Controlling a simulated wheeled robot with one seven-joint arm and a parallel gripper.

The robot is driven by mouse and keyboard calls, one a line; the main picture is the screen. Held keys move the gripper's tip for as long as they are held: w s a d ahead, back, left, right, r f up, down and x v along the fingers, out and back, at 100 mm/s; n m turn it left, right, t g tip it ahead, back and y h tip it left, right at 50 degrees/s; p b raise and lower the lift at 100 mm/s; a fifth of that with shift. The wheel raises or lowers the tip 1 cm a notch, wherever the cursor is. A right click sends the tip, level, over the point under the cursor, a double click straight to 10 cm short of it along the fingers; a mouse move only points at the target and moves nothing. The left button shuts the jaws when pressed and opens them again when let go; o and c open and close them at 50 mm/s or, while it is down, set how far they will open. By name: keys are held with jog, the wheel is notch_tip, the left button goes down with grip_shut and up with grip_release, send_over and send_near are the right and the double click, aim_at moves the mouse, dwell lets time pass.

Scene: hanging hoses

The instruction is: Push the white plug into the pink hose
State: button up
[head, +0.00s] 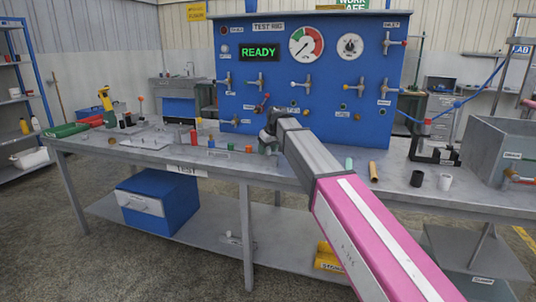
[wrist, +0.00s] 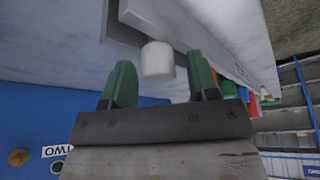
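My gripper (wrist: 162,80) has green fingers spread apart. A white cylinder, seemingly the white plug (wrist: 158,60), shows between the fingertips in the wrist view. A gap shows on its right and a very thin one on its left. In the head view my gripper (head: 268,146) is low over the middle of the bench, near the blue panel, and the plug there is hidden or too small to tell. A pink piece (head: 528,103) at the right edge of the head view may be the pink hose; its end is not clear.
The blue test panel (head: 320,85) with taps and gauges stands behind the bench (head: 190,157). Several small coloured parts lie left of my gripper. A blue hose (head: 470,98) hangs at the right.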

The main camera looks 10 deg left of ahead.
jog(key=c, duration=0.7)
jog(key=shift+r, duration=0.1)
jog(key=shift+c, duration=0.2)
